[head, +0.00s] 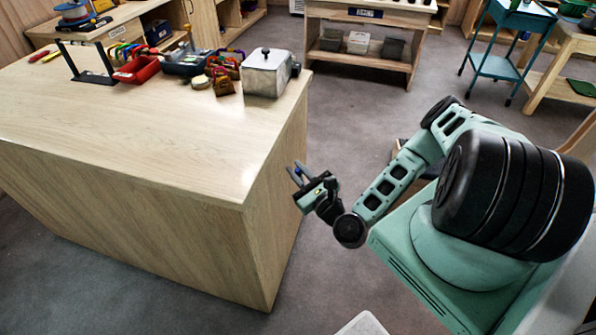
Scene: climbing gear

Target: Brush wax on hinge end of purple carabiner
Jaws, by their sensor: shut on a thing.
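My gripper (298,174) is off the right side of the wooden workbench (130,130), near its front right corner, over the floor. Its dark, narrow fingers point up and left. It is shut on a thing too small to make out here. A small pale round item (200,82), possibly wax, lies at the bench's back edge. I cannot identify a brush.
A red bin (136,70), a dark blue bin (187,63) and a pale metal box with a knobbed lid (266,72) stand along the bench's back. The bench's front is bare. A shelf unit (365,40) and teal cart (500,62) stand beyond open floor.

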